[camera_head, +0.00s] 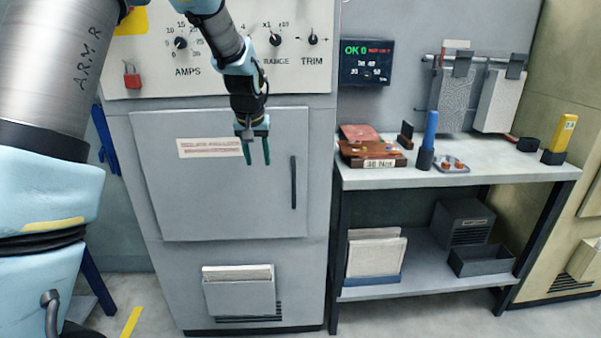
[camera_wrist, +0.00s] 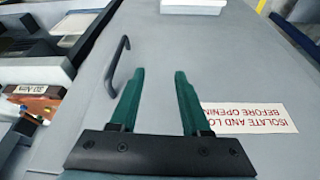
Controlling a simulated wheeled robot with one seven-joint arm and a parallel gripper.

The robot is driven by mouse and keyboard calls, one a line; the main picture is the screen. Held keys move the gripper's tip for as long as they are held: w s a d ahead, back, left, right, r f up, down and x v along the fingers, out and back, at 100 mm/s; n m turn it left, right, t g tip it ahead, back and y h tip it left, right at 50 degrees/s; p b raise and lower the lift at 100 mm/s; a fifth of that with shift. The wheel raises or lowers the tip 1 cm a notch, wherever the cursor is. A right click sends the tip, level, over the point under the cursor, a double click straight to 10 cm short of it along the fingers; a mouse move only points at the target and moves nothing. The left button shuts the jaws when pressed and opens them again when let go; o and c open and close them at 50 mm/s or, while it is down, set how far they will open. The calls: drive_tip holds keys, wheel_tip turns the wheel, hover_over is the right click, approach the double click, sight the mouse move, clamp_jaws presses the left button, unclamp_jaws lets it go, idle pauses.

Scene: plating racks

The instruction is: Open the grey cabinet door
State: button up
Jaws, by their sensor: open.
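The grey cabinet door (camera_head: 230,205) is shut, flush in the grey cabinet front. Its dark vertical bar handle (camera_head: 293,182) is on the door's right side; it also shows in the wrist view (camera_wrist: 117,66), to the left of the fingers. A label with red text (camera_head: 210,147) is on the door's upper left, and shows in the wrist view (camera_wrist: 250,118) right of the fingers. My gripper (camera_head: 256,163) has green fingers, open and empty, pointing down in front of the upper door, left of the handle. In the wrist view my gripper (camera_wrist: 158,72) is apart from the handle.
A control panel with knobs (camera_head: 225,42) is above the door. A paper holder (camera_head: 239,295) is on the cabinet below it. To the right stands a workbench (camera_head: 450,175) with a blue-handled tool (camera_head: 430,130) and boxes. The floor is partly visible.

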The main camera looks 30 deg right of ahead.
drive_tip(key=m, duration=0.1)
approach(293, 172)
drive_tip(key=shift+h, duration=0.3)
drive_tip(key=p+x, duration=0.3)
drive_tip(key=x, duration=0.8)
drive_tip(key=shift+w+a+f+p, duration=0.1)
drive_tip(key=shift+f+p, duration=0.2)
drive_tip(key=shift+p, duration=0.05)
clamp_jaws()
idle(0.3)
